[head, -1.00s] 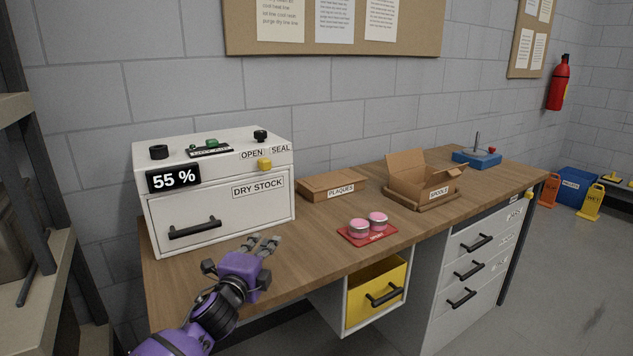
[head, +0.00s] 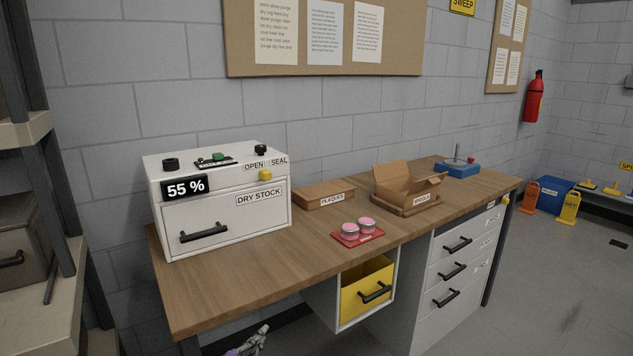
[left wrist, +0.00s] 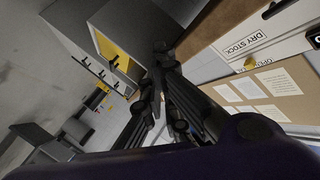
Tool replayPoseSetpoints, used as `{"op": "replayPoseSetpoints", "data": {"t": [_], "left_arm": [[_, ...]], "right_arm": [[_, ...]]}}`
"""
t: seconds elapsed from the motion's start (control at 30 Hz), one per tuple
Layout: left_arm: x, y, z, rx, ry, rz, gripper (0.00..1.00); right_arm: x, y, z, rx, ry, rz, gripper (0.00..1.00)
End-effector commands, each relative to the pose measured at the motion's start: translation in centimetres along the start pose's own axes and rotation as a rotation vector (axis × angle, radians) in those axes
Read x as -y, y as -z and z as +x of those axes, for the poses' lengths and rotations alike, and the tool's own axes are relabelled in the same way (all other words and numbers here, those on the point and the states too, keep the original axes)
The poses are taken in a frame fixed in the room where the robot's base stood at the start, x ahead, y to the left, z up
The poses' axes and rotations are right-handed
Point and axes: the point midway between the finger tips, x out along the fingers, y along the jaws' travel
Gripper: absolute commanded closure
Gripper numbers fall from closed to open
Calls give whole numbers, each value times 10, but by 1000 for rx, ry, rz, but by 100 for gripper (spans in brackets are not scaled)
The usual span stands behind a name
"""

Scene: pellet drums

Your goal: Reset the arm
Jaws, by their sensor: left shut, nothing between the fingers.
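My left gripper (head: 250,345) shows only in part at the bottom edge of the head view, below the front edge of the workbench (head: 215,300). Its purple arm is almost wholly out of the picture. In the left wrist view, the dark fingers (left wrist: 163,55) come together and are shut, with nothing seen between them. That view is tilted, with the bench and the drawers beyond the fingers. My right gripper is in neither view.
A white dry stock box (head: 222,215) reading 55 % stands on the bench's left. A plaques box (head: 322,195), an open carton (head: 405,190), a red mat with pink-topped tins (head: 372,238) and a blue device (head: 458,169) sit rightward.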

Motion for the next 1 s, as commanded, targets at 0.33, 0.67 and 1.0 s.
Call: {"op": "replayPoseSetpoints", "data": {"t": [0.33, 0.67, 1.0], "left_arm": [[-113, -100, -186, 298, -73, -540, 100], [-179, -154, -355, 576, -44, -759, 100], [-196, -168, -393, 646, -48, -775, 100]], "right_arm": [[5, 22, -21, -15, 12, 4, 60], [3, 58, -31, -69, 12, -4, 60], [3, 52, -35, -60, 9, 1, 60]]}}
